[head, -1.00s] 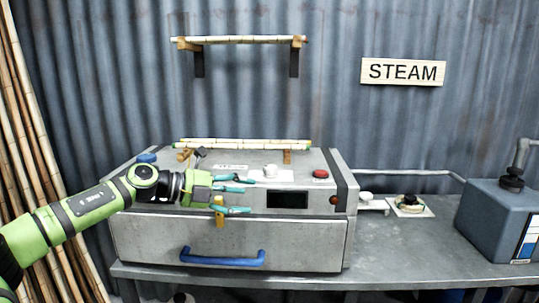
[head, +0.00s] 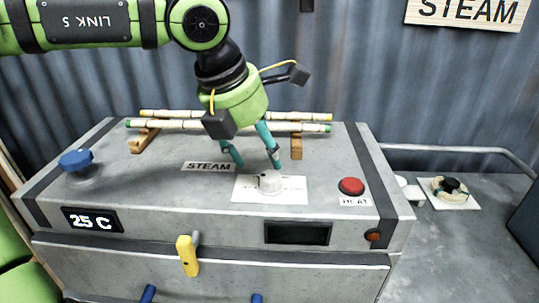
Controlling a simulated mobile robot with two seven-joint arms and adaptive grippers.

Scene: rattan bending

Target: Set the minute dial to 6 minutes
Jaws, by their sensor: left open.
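The minute dial is a white knob (head: 270,182) on a white plate (head: 240,190) on top of the grey steam box (head: 130,185). The plate's markings are too small to read. My left gripper (head: 252,160) points down, open and empty, with its teal fingers just above and behind the dial. One finger is close to the knob; I cannot tell whether it touches. The dark display (head: 297,233) on the front shows no digits. My right gripper is not in view.
A red HEAT button (head: 351,187) sits right of the dial. A blue knob (head: 76,160) and a "25 C" display (head: 92,220) are at left. A yellow handle (head: 187,255) is on the front. Bamboo poles (head: 200,124) lie on wooden rests behind my gripper.

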